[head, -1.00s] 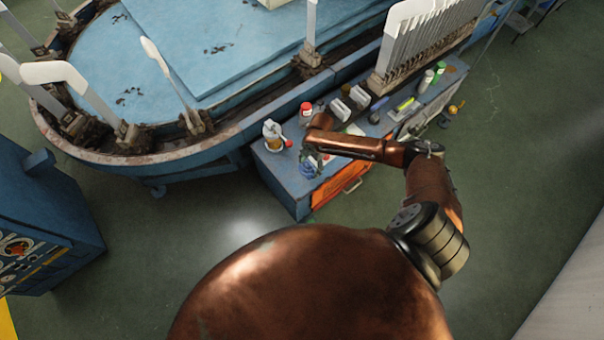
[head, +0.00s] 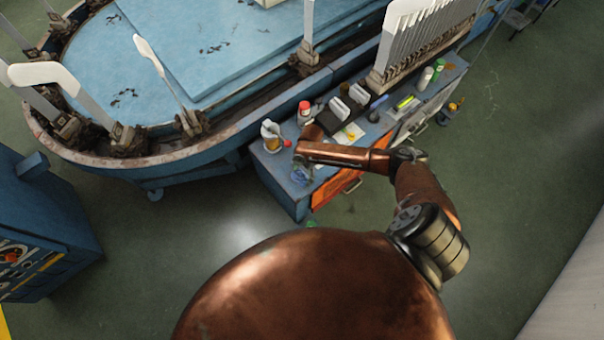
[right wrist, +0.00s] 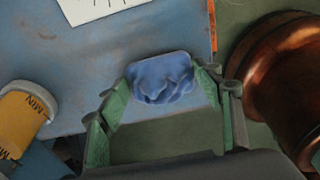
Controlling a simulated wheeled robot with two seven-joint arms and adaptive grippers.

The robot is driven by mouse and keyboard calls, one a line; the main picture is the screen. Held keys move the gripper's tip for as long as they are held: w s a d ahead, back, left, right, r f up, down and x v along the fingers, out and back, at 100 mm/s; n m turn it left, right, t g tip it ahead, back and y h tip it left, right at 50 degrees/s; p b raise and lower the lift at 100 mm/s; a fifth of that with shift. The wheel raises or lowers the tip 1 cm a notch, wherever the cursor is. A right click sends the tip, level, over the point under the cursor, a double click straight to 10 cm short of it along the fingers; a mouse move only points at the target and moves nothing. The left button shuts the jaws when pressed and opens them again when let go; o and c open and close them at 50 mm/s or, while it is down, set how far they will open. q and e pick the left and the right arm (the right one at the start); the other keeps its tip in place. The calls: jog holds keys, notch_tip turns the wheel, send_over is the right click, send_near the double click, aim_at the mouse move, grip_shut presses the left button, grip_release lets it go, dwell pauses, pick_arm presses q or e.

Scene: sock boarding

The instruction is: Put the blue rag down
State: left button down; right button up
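The blue rag (right wrist: 162,80) is bunched up between the green fingertips of my right gripper (right wrist: 164,84) in the right wrist view. It fills the gap and meets a fingertip on each side. In the head view the rag (head: 301,176) shows small at the near left end of the blue workbench (head: 285,193), below my right gripper (head: 303,168). Whether its underside touches the bench top is hidden. A small green bit (head: 311,224) at my body's upper edge may be my left gripper; the rest is hidden.
A jug with yellow contents (head: 271,138) and a red-capped bottle (head: 304,112) stand close by. A paper sheet (head: 349,135), dark tray and several bottles lie further right. The large blue oval machine (head: 190,60) is behind. The bench's near edge is close to the rag.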

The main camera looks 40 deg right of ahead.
jog(key=o, duration=0.4)
jog(key=shift+o, duration=0.2)
pick_arm(q)
jog(key=r+p, duration=0.1)
jog(key=w+r+p, duration=0.1)
jog(key=r+p, duration=0.1)
jog(key=shift+w+r, duration=0.15)
jog(key=shift+w, duration=0.05)
pick_arm(e)
notch_tip(320, 180, up, 12)
jog(key=d, duration=0.1)
jog(key=shift+d, duration=0.4)
